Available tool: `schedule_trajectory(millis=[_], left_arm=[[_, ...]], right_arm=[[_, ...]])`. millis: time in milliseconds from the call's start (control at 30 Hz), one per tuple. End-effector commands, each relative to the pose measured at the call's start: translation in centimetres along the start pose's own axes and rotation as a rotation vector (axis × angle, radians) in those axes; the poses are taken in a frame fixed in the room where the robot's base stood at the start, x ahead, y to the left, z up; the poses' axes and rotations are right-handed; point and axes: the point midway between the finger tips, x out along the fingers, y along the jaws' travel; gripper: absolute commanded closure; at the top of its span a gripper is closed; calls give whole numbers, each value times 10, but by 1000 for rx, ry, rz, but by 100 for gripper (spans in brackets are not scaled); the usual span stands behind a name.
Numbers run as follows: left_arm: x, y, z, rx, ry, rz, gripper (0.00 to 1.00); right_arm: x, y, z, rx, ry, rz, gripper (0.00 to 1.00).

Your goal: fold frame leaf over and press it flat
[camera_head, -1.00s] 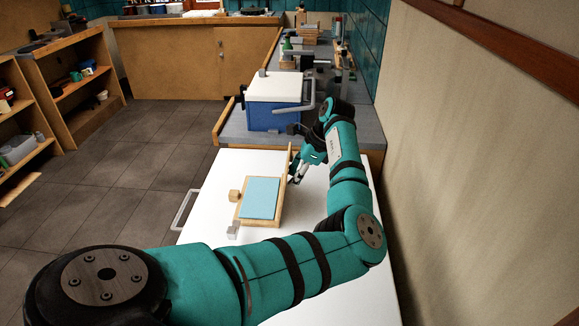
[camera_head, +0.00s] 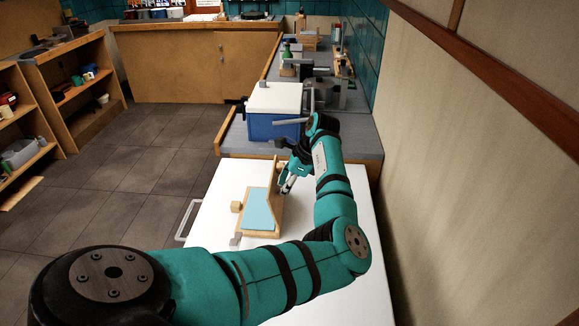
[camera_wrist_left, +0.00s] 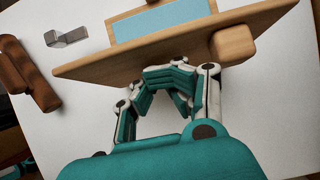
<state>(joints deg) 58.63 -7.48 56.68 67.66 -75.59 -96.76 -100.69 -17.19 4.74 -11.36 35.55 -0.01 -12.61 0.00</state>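A wooden base (camera_head: 262,234) with a light blue panel (camera_head: 258,212) lies on the white table. A wooden frame leaf (camera_head: 275,192) stands along its right side, leaning over the panel and hiding part of it. The leaf (camera_wrist_left: 120,66) also shows in the left wrist view, with a wooden knob (camera_wrist_left: 232,45) on it. My left gripper (camera_head: 287,184) is at the leaf's outer, right side. In the wrist view its fingers (camera_wrist_left: 166,74) converge against or very near the leaf, with nothing visible between them; exact contact is hidden. My right gripper is out of view.
A wooden block (camera_head: 236,206) and a grey metal block (camera_head: 235,241) stand left of the base. A blue and white box (camera_head: 274,122) stands on the bench behind. The wall (camera_head: 470,190) is close on the right. The table's front right part is clear.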

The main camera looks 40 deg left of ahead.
Motion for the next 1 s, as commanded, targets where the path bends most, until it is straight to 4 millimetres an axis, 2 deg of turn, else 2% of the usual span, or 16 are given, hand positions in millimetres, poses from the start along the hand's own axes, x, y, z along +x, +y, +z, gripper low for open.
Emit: schedule_trajectory(millis=[100, 567, 1000], left_arm=[[-1, 0, 5, -1, -1, 0, 100], [2, 0, 5, -1, 0, 0, 100], [18, 0, 23, -1, -1, 1, 100]], right_arm=[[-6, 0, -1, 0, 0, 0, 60], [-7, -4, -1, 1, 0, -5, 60], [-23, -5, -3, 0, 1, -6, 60]])
